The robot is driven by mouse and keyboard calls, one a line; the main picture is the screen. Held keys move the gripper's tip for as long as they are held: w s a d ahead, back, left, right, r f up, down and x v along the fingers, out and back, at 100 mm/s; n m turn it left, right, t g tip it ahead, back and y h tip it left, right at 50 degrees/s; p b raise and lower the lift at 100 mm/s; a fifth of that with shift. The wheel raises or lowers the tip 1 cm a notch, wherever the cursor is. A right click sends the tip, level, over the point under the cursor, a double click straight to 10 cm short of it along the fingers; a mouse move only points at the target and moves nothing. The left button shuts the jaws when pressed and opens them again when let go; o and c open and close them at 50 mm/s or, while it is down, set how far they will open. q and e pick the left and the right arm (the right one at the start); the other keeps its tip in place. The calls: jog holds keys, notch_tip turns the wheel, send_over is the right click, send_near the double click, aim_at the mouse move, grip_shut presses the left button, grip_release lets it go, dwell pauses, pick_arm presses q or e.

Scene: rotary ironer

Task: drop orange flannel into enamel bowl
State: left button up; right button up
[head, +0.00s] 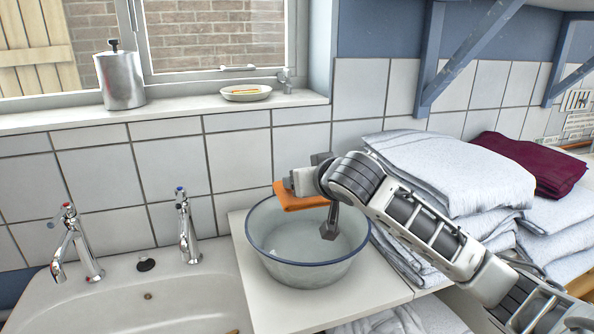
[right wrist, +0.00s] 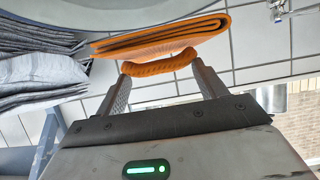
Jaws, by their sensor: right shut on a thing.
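The orange flannel (head: 298,201) is folded and held above the back rim of the enamel bowl (head: 312,270). The bowl is pale with a blue rim and stands on the white worktop, right of the sink. My right gripper (head: 296,183) is shut on the flannel. In the right wrist view the flannel (right wrist: 165,38) bulges between the two fingers of the gripper (right wrist: 160,72). The curved edge at the top of that view looks like the bowl (right wrist: 110,12). My left gripper is not in view.
A sink (head: 190,290) with two taps is on the left. Folded white towels (head: 450,165) and a maroon cloth (head: 530,160) are stacked on the right, behind my right arm. A metal canister (head: 121,80) and a soap dish (head: 246,93) stand on the windowsill.

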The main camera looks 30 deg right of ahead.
aim_at(316, 206)
jog(key=shift+f+b, duration=0.45)
jog(key=shift+s+f+b, duration=0.15)
jog(key=shift+f+b, duration=0.35)
jog(key=shift+b, duration=0.15)
jog(key=shift+s+f+b, duration=0.15)
jog(key=shift+f+b, duration=0.35)
jog(key=shift+b, duration=0.1)
jog(key=shift+f+b, duration=0.9)
jog(key=shift+b, duration=0.05)
jog(key=shift+f+b, duration=0.3)
jog(key=shift+b, duration=0.05)
jog(key=shift+f, duration=0.2)
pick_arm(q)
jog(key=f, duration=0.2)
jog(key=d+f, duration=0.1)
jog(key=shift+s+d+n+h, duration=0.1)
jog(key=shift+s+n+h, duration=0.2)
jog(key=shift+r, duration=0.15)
pick_arm(e)
jog(key=o, duration=1)
jog(key=shift+o, duration=0.2)
jog(key=shift+r, duration=0.1)
